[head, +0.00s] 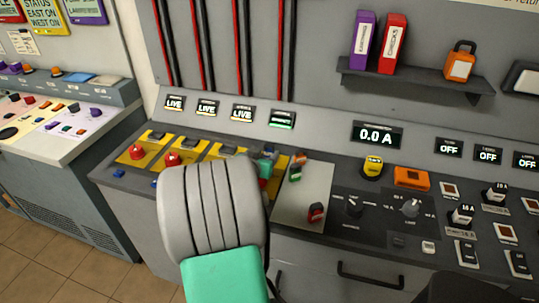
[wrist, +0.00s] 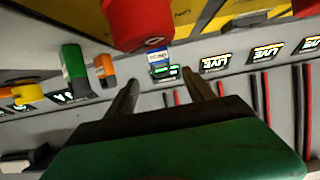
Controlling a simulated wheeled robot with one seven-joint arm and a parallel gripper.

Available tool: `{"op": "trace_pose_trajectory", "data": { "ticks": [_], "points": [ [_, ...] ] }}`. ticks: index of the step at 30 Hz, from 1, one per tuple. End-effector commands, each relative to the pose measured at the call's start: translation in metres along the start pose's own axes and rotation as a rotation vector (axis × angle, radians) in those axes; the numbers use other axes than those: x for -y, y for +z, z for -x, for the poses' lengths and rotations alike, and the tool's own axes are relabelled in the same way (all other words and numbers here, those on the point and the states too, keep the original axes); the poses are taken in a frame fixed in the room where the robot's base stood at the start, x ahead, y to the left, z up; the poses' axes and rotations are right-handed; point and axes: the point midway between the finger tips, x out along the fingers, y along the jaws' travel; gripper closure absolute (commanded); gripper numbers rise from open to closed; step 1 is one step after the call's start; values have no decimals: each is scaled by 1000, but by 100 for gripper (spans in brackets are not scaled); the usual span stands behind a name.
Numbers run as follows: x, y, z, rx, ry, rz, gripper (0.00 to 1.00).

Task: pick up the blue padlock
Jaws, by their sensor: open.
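A small blue block with a white label, which looks like the blue padlock (wrist: 158,57), shows in the wrist view between and beyond my fingertips, in front of a green-lit display. My gripper (wrist: 160,80) is open, with a finger on either side of that line of sight and nothing held. In the head view my arm hides most of the gripper.
A large red knob (wrist: 137,22) is close above my fingers in the wrist view. Green (wrist: 74,65) and orange (wrist: 105,70) pieces stand to the left. A grey plate (head: 318,187) lies right of my arm. A shelf (head: 415,84) holds binders and an orange padlock (head: 460,64).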

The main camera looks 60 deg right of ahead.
Motion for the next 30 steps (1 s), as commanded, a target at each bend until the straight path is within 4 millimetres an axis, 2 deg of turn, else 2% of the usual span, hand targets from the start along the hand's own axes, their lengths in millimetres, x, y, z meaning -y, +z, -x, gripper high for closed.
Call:
{"op": "trace_pose_trajectory", "data": {
  "ticks": [15,22,30],
  "points": [
    [-1,0,-74,-4,4,-3,38],
    [0,1,-76,-4,3,-2,38],
    [0,1,-76,-4,2,-2,59]
  ]
}}
